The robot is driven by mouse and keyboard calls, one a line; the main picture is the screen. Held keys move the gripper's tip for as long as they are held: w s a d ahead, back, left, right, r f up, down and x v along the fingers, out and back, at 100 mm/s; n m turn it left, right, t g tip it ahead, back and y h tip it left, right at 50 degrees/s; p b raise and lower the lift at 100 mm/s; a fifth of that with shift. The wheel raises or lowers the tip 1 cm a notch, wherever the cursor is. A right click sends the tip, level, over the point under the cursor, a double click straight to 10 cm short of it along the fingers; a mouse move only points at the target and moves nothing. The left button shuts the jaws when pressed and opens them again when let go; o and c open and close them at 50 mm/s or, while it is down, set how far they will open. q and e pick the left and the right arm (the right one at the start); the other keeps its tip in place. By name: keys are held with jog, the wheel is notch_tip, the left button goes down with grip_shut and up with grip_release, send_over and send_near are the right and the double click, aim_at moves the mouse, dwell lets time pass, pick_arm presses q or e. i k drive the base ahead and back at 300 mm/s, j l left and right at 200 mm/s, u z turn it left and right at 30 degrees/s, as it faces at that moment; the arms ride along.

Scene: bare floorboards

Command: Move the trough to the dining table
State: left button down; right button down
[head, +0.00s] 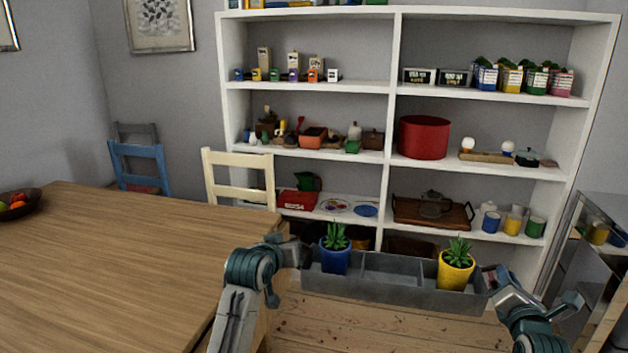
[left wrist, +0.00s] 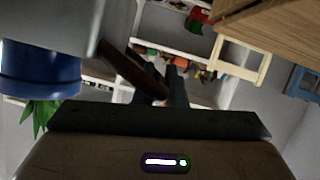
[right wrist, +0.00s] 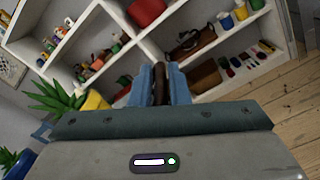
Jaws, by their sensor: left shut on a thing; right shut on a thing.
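The grey trough (head: 385,285) hangs in the air between my two grippers, in front of the shelf and right of the dining table. It holds a blue pot with a green plant (head: 335,254) in its left part and a yellow pot with a plant (head: 455,268) in its right part. My left gripper (head: 302,254) is shut on the trough's left end, and my right gripper (head: 490,276) is shut on its right end. The wooden dining table (head: 110,255) fills the left side. The blue pot shows in the left wrist view (left wrist: 40,70), the yellow one in the right wrist view (right wrist: 95,101).
A bowl of fruit (head: 18,205) sits at the table's far left. A cream chair (head: 240,170) and a blue chair (head: 140,162) stand behind the table. A white shelf (head: 392,85) full of objects is at the back. A glossy cabinet (head: 595,260) is at right. Most of the tabletop is bare.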

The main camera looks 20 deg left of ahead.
aim_at(41, 275)
jog(key=k+j, duration=0.1)
jog(key=j, duration=0.35)
jog(key=k+j, duration=0.15)
jog(key=j, duration=0.3)
jog(key=k+j, duration=0.1)
jog(key=j, duration=0.35)
jog(key=k+j, duration=0.1)
jog(key=j, duration=3.6)
